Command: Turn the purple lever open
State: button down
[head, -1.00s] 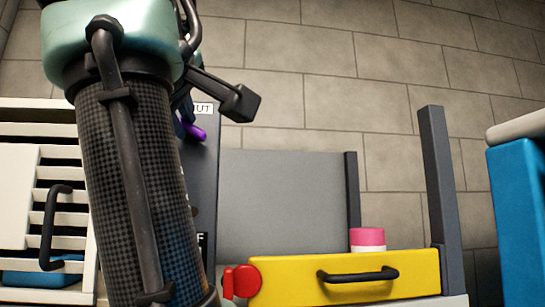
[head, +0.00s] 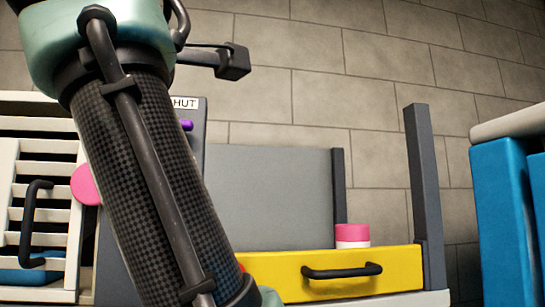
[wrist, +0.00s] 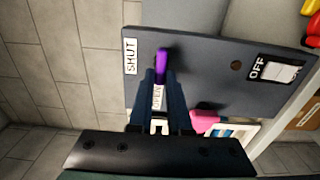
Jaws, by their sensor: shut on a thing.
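The purple lever (wrist: 161,66) is on a dark grey panel (wrist: 205,70) in the wrist view. A SHUT label (wrist: 130,56) is beside it, and an OPEN label (wrist: 157,97) shows between my fingers. My gripper (wrist: 160,82) is shut on the lever, with a blue-black finger on each side of it. In the head view only a small purple tip of the lever (head: 186,125) shows past my arm, below the partly hidden SHUT label (head: 186,103). My gripper is hidden there.
An OFF label and white switch plate (wrist: 270,70) are on the same panel. A pink round thing (head: 86,185) is left of my arm, near a slatted white cabinet (head: 45,165). A yellow drawer (head: 390,262), a pink-and-white jar (head: 352,236) and a blue cabinet (head: 503,220) are to the right.

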dwell(0.3)
jog(key=c, duration=0.9)
grip_release()
jog(key=shift+o, duration=0.2)
jog(key=shift+s, duration=0.15)
jog(key=b+v, duration=0.7)
jog(key=v, duration=0.5)
jog(key=shift+s, duration=0.4)
jog(key=shift+d, duration=0.1)
